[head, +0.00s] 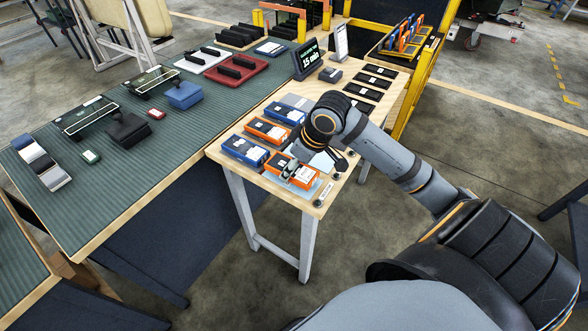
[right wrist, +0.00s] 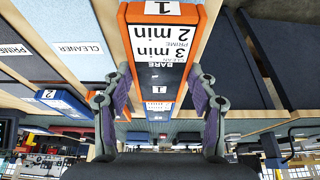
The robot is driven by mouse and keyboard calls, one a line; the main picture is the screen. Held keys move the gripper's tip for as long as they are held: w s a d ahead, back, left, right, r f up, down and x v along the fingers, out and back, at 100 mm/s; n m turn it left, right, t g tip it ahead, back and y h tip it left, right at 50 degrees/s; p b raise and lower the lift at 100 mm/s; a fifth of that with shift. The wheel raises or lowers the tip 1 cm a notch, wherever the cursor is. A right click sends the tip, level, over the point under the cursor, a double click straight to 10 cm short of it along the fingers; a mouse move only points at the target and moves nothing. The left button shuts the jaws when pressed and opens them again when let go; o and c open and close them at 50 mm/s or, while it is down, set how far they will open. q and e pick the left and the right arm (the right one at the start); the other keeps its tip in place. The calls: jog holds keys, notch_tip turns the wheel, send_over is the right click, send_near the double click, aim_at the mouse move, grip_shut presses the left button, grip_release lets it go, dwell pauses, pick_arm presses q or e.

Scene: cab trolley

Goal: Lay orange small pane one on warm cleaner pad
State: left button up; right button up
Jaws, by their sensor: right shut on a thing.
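My right gripper (head: 291,168) is shut on an orange small pane (head: 303,177) with a dark top and white labels. In the right wrist view the pane (right wrist: 160,42) stands between the two fingers, marked "1", "BARE", "3 min PRIME" and "2 min". A light blue pad (head: 313,190) shows around and beneath the pane at the near end of the wooden table. I cannot tell whether the pane touches the pad. My left gripper is not in view.
Blue panes (head: 245,150) and another orange pane (head: 267,130) lie close by on the wooden table (head: 335,85). Several black pieces (head: 375,83) line its right side. A display (head: 308,60) stands at the back. The green mat (head: 150,175) at left holds fixtures.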

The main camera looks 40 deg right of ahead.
jog(key=shift+f, duration=0.6)
jog(key=shift+f, duration=0.1)
jog(key=o, duration=1.3)
